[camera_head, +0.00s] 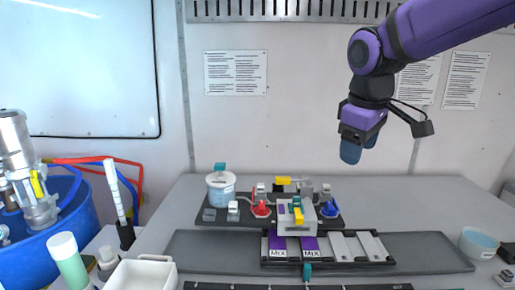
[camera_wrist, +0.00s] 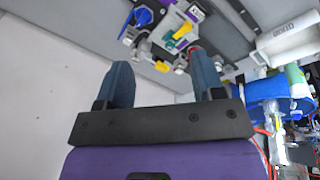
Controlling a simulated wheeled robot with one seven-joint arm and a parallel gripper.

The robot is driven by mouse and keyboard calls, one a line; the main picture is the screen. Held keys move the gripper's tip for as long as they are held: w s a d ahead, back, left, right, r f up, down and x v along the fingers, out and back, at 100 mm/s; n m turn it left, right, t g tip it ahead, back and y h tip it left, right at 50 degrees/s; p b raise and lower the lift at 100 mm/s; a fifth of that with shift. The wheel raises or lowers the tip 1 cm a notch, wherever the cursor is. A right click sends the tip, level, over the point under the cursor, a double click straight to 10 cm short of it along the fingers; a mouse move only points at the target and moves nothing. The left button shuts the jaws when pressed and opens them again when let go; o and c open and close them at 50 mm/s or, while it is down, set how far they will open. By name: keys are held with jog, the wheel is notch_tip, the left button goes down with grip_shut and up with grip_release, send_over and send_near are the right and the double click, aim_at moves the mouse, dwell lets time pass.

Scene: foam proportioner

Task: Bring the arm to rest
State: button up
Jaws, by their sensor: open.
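My gripper (camera_head: 357,152) hangs from the purple arm at the upper right in the head view, high above the workbench and in front of the back wall. In the wrist view my gripper (camera_wrist: 165,80) shows two blue fingers spread apart with nothing between them. The fingers touch nothing. The proportioner assembly (camera_head: 297,216), a light block with yellow and teal parts, stands on the bench below and to the left of the gripper. It also shows at the top of the wrist view (camera_wrist: 178,32).
A white pot (camera_head: 221,188) and red and blue fittings stand on a dark board. A rail with purple MIX modules (camera_head: 310,246) lies in front. A blue drum (camera_head: 45,245) with hoses is at left, a white tray (camera_head: 143,275) nearby. A bowl (camera_head: 478,243) sits at right.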

jog(key=s+d+f+m+t, duration=0.1)
jog(key=s+d+m, duration=0.3)
jog(key=s, duration=0.5)
jog(key=s+d+f+m+t, duration=0.1)
jog(key=s+d+m, duration=0.3)
jog(key=s, duration=0.6)
jog(key=d, duration=0.2)
jog(key=shift+d+m+t+y, duration=0.3)
jog(key=shift+m, duration=0.1)
